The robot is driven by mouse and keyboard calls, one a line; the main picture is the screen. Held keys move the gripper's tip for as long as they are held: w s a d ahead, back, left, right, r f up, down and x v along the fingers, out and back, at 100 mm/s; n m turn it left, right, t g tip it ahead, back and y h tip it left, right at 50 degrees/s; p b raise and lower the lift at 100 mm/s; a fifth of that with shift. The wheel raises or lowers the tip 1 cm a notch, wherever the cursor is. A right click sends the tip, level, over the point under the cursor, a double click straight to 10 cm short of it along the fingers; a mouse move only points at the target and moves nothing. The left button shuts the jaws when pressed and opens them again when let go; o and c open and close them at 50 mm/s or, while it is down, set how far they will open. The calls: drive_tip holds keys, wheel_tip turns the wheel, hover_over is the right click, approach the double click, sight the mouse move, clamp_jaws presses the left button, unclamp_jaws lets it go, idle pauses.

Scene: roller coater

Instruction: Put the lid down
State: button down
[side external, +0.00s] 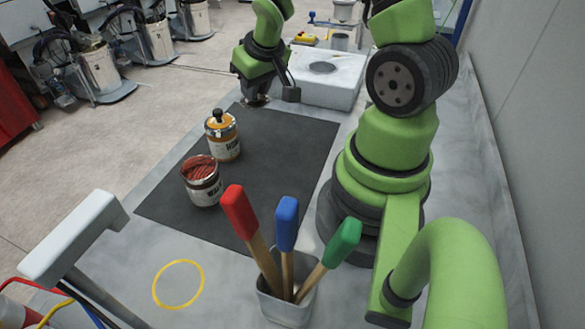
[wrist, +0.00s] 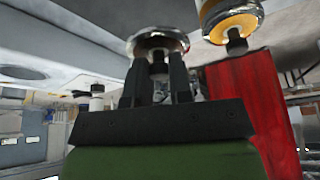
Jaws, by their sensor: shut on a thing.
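My gripper (side external: 256,92) is at the far end of the dark mat (side external: 270,150), pointing down. In the wrist view its fingers (wrist: 158,82) are shut on the dark knob of a round lid (wrist: 158,42) with a shiny metal rim. In the side view only a sliver of the lid (side external: 257,101) shows below the fingers, low near the mat's far edge. I cannot tell whether it touches the surface. An open can with red paint (side external: 203,182) stands on the mat. Behind it stands a can with an orange lid and black knob (side external: 222,136), also in the wrist view (wrist: 235,22).
A pale block with a round recess (side external: 320,78) stands just right of my gripper. A metal cup (side external: 285,303) holds red, blue and green handled tools at the front. A yellow ring (side external: 178,284) marks the bench at front left. The mat's middle right is clear.

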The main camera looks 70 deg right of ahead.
drive_tip(key=shift+w+r+n+y, duration=0.1)
drive_tip(key=shift+w+n+y, duration=0.1)
drive_tip(key=shift+n, duration=0.3)
drive_tip(key=shift+w+r+n+y, duration=0.1)
drive_tip(key=shift+n+y, duration=0.1)
drive_tip(key=shift+n, duration=0.3)
drive_tip(key=n, duration=0.1)
drive_tip(key=n+y, duration=0.1)
drive_tip(key=shift+w+a+n+t, duration=0.15)
drive_tip(key=shift+a+n+t, duration=0.1)
drive_tip(key=shift+n+t, duration=0.05)
drive_tip(key=n, duration=0.2)
drive_tip(key=a+n+y, duration=0.1)
drive_tip(key=shift+a+r+n, duration=0.1)
drive_tip(key=shift+a+n, duration=0.1)
drive_tip(key=shift+n, duration=0.2)
drive_tip(key=s+a+n+g+y, duration=0.2)
drive_tip(key=s+a+n+y, duration=0.15)
drive_tip(key=n, duration=0.45)
drive_tip(key=n+g, duration=0.3)
drive_tip(key=n, duration=0.4)
hover_over(291, 176)
drive_tip(key=d, duration=0.2)
drive_tip(key=f, duration=0.1)
drive_tip(key=shift+a+f, duration=0.2)
drive_tip(key=shift+f, duration=4.75)
drive_tip(key=c, duration=1)
unclamp_jaws()
drive_tip(key=shift+f, duration=0.1)
drive_tip(key=shift+c, duration=0.2)
